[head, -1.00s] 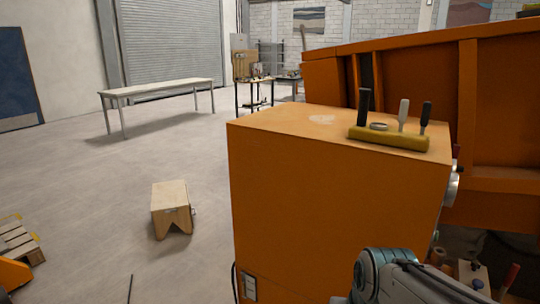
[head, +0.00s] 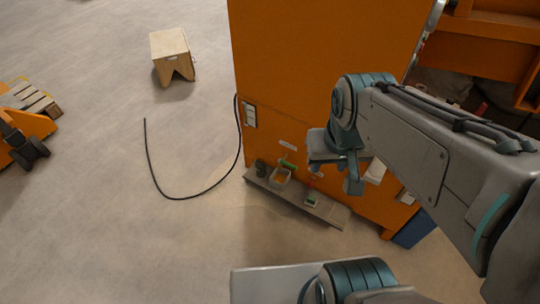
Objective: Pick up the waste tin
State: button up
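A low grey ledge (head: 325,212) runs along the foot of the orange cabinet and holds several small things. A small dark cup-like container (head: 261,168) stands at its left end and may be the waste tin; I cannot tell for sure. Beside it is a pale open box (head: 280,178) with brownish contents and a green-handled tool by it. The end of my arm, with what looks like my gripper (head: 338,170), hangs in front of the cabinet, up and right of these things and apart from them. Its fingers are too unclear to tell open from shut.
The orange cabinet (head: 310,60) stands behind the ledge. A black cable (head: 152,165) loops over the floor to its left. A wooden stool (head: 170,45) and an orange pallet truck (head: 30,130) stand farther left.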

aim_at(279, 178)
jog(key=u, duration=0.05)
jog(key=k, duration=1.1)
jog(key=z, duration=0.15)
jog(key=i, duration=0.45)
jog(key=z, duration=0.05)
